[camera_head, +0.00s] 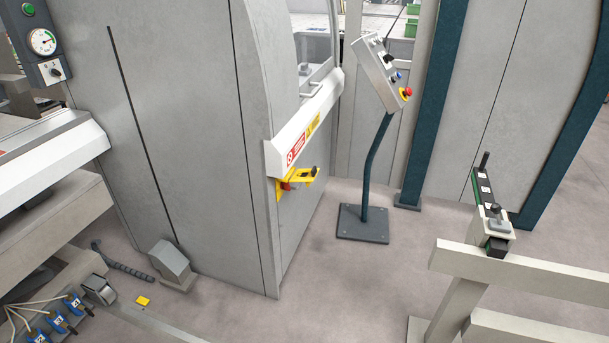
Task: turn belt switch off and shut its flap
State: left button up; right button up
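No part labelled as the belt switch can be read at this distance. A small grey box with a dark knob on top (498,224) sits at the end of the pale beam frame on the right; it may be the belt switch. I cannot make out a flap on it or the knob's setting. Neither of my grippers is in view.
A control panel (382,72) with a red button stands on a post with a floor plate (363,223). A large grey cabinet (190,110) fills the left middle. A yellow latch (300,175) juts from it. The pale beam frame (530,270) stands right; floor between is clear.

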aim_at(287, 188)
jog(key=i, duration=0.5)
jog(key=i+j, duration=0.15)
jog(key=i, duration=0.4)
